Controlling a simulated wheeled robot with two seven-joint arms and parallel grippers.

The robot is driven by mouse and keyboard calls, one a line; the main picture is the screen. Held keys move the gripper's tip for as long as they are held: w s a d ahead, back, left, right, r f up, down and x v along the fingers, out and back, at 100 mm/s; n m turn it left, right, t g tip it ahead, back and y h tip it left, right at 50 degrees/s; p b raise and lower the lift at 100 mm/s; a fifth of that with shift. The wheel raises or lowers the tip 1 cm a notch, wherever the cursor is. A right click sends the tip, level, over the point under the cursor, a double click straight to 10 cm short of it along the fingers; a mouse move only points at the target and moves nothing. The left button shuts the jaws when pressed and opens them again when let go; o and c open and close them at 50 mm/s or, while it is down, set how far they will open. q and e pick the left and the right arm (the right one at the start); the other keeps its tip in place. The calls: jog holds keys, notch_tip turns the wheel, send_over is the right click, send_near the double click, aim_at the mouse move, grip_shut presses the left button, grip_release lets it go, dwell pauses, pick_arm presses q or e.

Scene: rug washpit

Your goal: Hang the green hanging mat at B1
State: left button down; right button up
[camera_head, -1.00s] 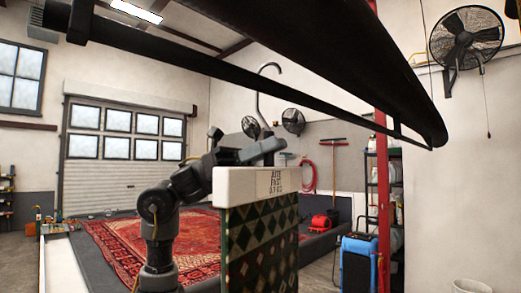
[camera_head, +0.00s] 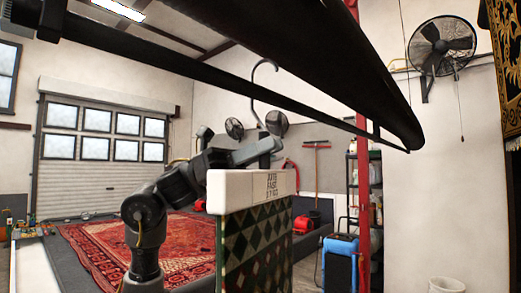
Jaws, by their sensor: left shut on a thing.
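The green hanging mat (camera_head: 262,245), dark green with a pale diamond pattern, hangs from a white clamp bar (camera_head: 235,190) with printed text. A grey metal hook (camera_head: 256,92) rises above the bar. My left gripper (camera_head: 262,150) is shut on the hanger just above the bar, below the hook. The hook's top overlaps the thin black rail (camera_head: 215,77) in the picture; I cannot tell whether they touch. A thick black rail (camera_head: 330,65) runs overhead, nearer to me. No B1 label is readable. My right gripper is not in view.
A patterned dark and gold mat (camera_head: 505,65) hangs at the right edge. A red post (camera_head: 363,200), a shelf and a blue machine (camera_head: 340,262) stand right of the mat. A red rug (camera_head: 110,250) lies behind my left arm. A wall fan (camera_head: 440,48) is at upper right.

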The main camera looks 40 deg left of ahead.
aim_at(263, 169)
pick_arm(q)
jog(key=shift+f+b, duration=1.85)
jog(key=shift+f, duration=0.25)
jog(key=c, duration=1.3)
grip_release()
jog(key=shift+f, duration=0.1)
jog(key=shift+a+f, duration=0.2)
jog(key=shift+a, duration=0.05)
jog(key=shift+b+v, duration=2.3)
jog(key=shift+v, duration=2.8)
jog(key=shift+s+r, duration=0.15)
